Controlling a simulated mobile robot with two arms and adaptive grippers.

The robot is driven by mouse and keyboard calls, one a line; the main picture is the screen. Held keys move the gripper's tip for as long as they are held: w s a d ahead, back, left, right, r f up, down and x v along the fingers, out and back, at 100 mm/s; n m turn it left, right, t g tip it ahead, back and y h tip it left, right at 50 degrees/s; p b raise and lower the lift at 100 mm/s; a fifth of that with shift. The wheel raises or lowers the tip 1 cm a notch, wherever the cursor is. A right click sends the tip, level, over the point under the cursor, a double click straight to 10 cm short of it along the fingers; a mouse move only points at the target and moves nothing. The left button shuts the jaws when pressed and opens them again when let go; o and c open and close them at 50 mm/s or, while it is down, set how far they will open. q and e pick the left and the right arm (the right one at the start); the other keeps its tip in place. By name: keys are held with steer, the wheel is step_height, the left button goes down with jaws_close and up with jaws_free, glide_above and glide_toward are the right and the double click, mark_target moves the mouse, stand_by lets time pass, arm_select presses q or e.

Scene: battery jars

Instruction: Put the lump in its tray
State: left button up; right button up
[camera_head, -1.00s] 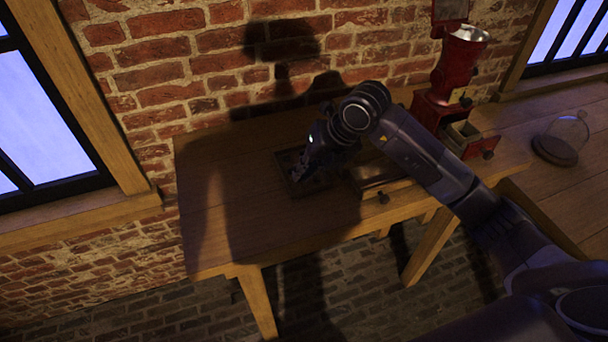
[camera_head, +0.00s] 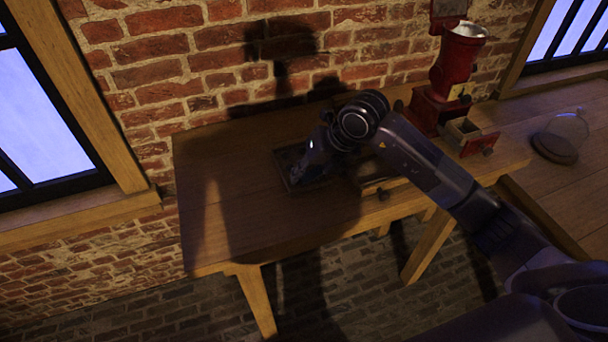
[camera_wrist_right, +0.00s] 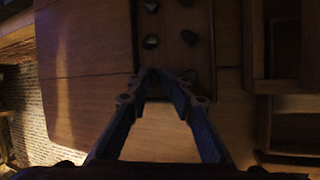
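A flat dark tray (camera_head: 283,172) lies on the wooden table in the head view, partly covered by my right gripper (camera_head: 303,175). In the right wrist view the tray (camera_wrist_right: 170,22) holds several small dark lumps, one of them a lump (camera_wrist_right: 151,42) just beyond the fingertips. My right gripper (camera_wrist_right: 156,76) has its fingers converged over the near part of the tray, with their tips close together. It is too dark to tell whether a lump is between the tips. My left gripper is not in view.
A red grinder (camera_head: 447,80) with an open drawer (camera_head: 470,136) stands at the table's right end. A glass dome (camera_head: 566,130) is on the counter further right. A small drawer-like box (camera_head: 378,186) sits right of the tray. The table's left part is clear.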

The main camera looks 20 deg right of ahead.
steer(key=shift+s+a+f, duration=0.3)
steer(key=shift+f, duration=0.2)
steer(key=shift+r, duration=0.2)
steer(key=shift+w+r+p, duration=0.15)
steer(key=shift+r+p, duration=0.3)
steer(key=shift+p, duration=0.15)
steer(key=b+v, duration=0.2)
steer(key=v, duration=1)
steer(key=shift+w+r, duration=0.2)
steer(key=shift+r, duration=0.05)
steer(key=shift+d, duration=0.1)
